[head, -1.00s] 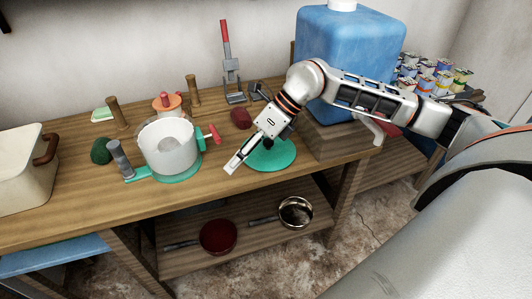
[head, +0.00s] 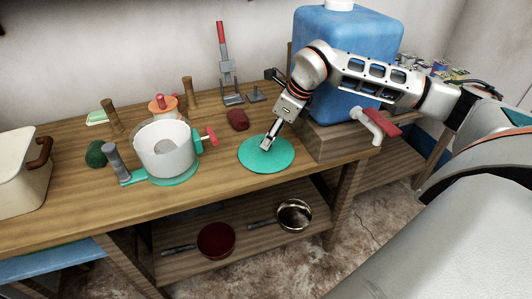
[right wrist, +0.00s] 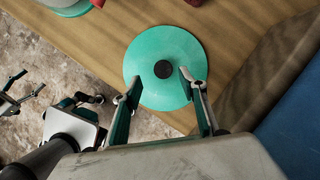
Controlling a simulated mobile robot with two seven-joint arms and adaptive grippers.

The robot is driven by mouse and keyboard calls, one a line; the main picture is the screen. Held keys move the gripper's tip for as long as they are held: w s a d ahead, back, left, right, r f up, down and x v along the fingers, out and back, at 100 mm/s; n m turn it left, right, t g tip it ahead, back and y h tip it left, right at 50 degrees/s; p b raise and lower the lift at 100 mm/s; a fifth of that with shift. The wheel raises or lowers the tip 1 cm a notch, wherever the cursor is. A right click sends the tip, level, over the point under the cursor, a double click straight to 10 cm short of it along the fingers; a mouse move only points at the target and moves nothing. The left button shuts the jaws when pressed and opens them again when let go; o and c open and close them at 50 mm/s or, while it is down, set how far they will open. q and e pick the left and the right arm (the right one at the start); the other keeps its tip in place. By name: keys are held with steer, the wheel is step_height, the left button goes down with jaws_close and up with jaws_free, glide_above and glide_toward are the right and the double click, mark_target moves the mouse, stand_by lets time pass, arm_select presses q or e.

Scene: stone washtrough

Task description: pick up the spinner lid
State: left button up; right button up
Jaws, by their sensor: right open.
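The spinner lid (head: 258,156) is a flat teal disc lying on the wooden table, right of the white spinner bowl. In the right wrist view the lid (right wrist: 160,62) shows a dark round knob (right wrist: 163,69) at its centre. My right gripper (head: 266,146) is over the lid in the head view. In the right wrist view my right gripper (right wrist: 158,78) is open, with its fingers apart on the near side of the knob and nothing between them. The fingertips hide part of the lid in the head view.
The white spinner bowl (head: 165,148) with a red-handled crank stands left of the lid. A dark red lump (head: 237,120) lies behind the lid. A blue water container (head: 345,60) on a wooden block stands close on the right. Two pans sit on the lower shelf.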

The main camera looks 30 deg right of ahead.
mark_target(280, 155)
steer(key=x, duration=0.5)
steer(key=shift+w+d, duration=0.15)
steer(key=shift+w, duration=0.3)
jaws_close()
